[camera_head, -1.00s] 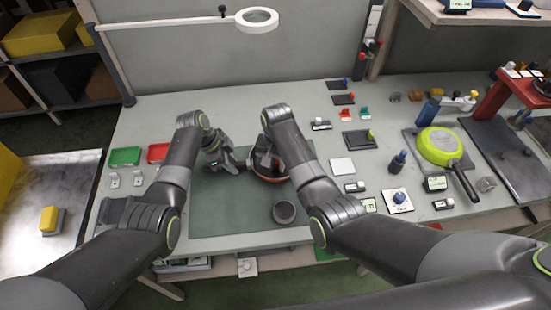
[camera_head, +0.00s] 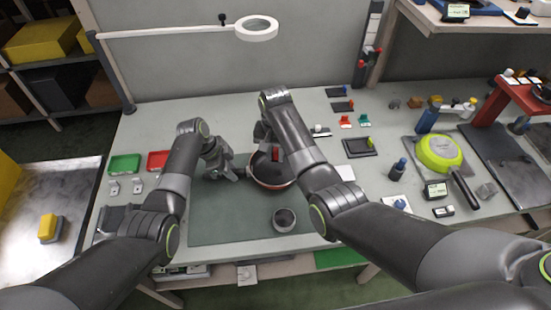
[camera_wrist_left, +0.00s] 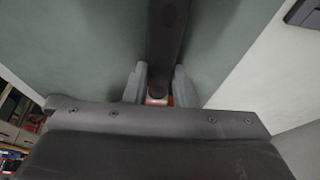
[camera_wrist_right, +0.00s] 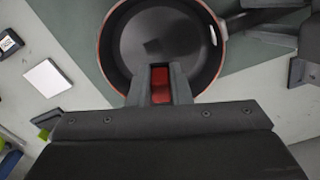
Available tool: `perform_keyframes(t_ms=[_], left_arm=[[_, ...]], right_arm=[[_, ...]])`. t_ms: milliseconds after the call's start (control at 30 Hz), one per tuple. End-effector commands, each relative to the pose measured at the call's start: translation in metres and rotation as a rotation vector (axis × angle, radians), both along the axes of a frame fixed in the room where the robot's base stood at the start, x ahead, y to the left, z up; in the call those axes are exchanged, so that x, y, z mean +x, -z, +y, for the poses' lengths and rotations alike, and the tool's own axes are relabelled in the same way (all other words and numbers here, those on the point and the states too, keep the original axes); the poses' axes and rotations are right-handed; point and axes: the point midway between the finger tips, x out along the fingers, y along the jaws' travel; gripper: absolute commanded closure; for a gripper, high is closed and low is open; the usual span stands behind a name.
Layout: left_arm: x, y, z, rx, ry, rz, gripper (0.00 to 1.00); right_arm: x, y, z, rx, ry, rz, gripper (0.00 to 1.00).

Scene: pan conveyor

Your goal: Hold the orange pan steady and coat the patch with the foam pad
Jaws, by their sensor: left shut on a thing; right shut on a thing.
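The orange pan (camera_head: 270,181) has an orange rim and a dark inside, and sits on the grey-green mat (camera_head: 225,225). In the right wrist view a darker square patch (camera_wrist_right: 153,46) shows on the pan's floor. My left gripper (camera_head: 233,174) is shut on the pan's black handle, which runs between its fingers in the left wrist view (camera_wrist_left: 166,40). My right gripper (camera_wrist_right: 160,98) is shut on a red block (camera_wrist_right: 160,84), probably the foam pad's grip, over the pan's near rim area. The pad's underside is hidden, so contact with the pan cannot be told.
A grey round cup (camera_head: 284,219) stands on the mat just in front of the pan. Green (camera_head: 124,164) and red (camera_head: 158,160) trays lie to the left. A lime-green pan (camera_head: 439,151) and several small items crowd the right side. A ring magnifier (camera_head: 256,28) hangs behind.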

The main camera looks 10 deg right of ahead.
Motion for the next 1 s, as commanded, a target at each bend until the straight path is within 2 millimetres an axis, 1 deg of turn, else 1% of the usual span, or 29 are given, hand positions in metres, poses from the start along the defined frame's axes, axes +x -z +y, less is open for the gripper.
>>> perform_keyframes(t_ms=[100,300,833,867,1000], left_arm=[[0.000,0.000,0.000,0.000,0.000,0.001,1.00],[0.000,0.000,0.000,0.000,0.000,0.001,1.00],[-0.001,0.001,0.000,0.000,0.001,0.003,1.00],[-0.001,0.001,0.000,0.000,0.001,0.003,0.72],[-0.001,0.001,0.000,0.000,0.001,0.003,0.54]], right_arm=[[0.001,-0.012,0.000,0.001,-0.001,-0.003,1.00],[0.001,-0.027,0.000,0.001,-0.001,-0.003,1.00],[0.000,-0.028,0.000,0.001,0.000,-0.001,1.00],[0.000,-0.028,0.000,0.001,0.000,-0.001,1.00],[0.000,-0.028,0.000,0.001,0.000,-0.001,1.00]])
